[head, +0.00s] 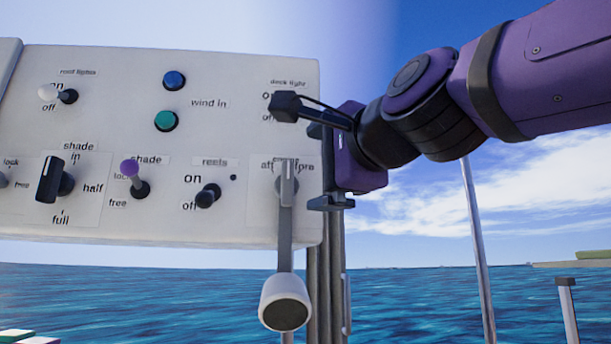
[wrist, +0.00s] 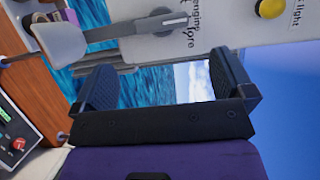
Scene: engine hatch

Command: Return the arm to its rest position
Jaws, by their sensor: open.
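My purple and black arm (head: 550,70) reaches in from the upper right in the head view. My gripper (head: 308,155) is at the panel's right edge, with its jaws apart and one above the other. In the wrist view my gripper (wrist: 165,78) is open, and only sea, sky and part of the panel show between the fingers. The upper finger hides the deck light switch in the head view. Its yellow knob (wrist: 271,8) shows in the wrist view. I cannot tell whether a finger touches the panel.
The white panel (head: 230,70) carries several switches and buttons. A grey lever (head: 285,235) hangs below my gripper, its pale handle (head: 285,302) past the panel's lower edge; the handle also shows in the wrist view (wrist: 58,42). Thin posts (head: 478,250) stand at right. Open air lies right of the panel.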

